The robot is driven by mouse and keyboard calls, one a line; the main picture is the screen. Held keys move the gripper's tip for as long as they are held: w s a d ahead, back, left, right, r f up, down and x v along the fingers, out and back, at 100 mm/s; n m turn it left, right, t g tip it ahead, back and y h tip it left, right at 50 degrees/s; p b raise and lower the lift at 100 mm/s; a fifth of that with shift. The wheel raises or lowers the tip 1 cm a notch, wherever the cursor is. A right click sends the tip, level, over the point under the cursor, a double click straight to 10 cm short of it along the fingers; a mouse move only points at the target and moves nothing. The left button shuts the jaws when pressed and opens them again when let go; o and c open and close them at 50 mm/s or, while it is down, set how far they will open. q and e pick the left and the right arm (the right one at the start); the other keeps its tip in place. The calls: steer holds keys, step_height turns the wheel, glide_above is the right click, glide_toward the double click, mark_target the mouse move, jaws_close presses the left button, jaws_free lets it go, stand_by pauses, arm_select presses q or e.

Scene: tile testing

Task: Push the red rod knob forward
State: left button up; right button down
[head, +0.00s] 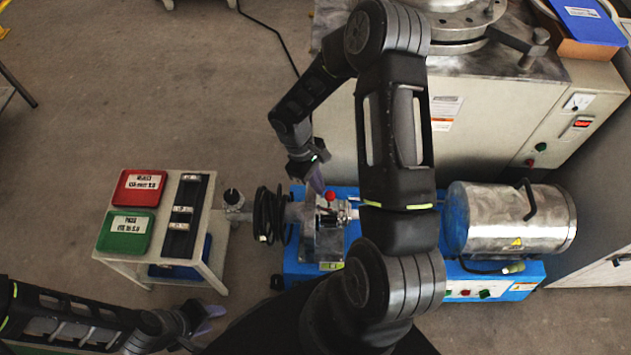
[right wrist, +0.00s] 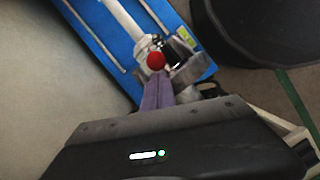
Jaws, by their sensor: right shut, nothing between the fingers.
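The red rod knob (head: 330,196) is a small red ball on top of the metal unit (head: 322,236) of the blue machine. My right gripper (head: 319,188) is shut and empty, with its purple fingertips close beside the knob. In the right wrist view the red knob (right wrist: 156,61) sits just beyond the closed purple fingertips (right wrist: 157,85). I cannot tell if they touch. My left gripper (head: 205,318) is at the lower left, far from the knob, and whether its jaws are apart is unclear.
A small side table (head: 214,262) with a red tray (head: 139,187) and a green tray (head: 126,232) stands at the left. A metal cylinder (head: 510,217) lies on the blue base at the right. A large grey machine (head: 500,110) stands behind. A coiled black cable (head: 268,214) hangs left of the knob.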

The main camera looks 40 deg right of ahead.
steer(key=shift+s+d, duration=0.75)
steer(key=shift+d, duration=0.1)
steer(key=shift+r, duration=0.1)
steer(key=p+v, duration=0.1)
steer(key=v, duration=0.6)
steer(key=shift+w+r, duration=0.2)
steer(key=shift+r, duration=0.1)
steer(key=shift+a, duration=0.1)
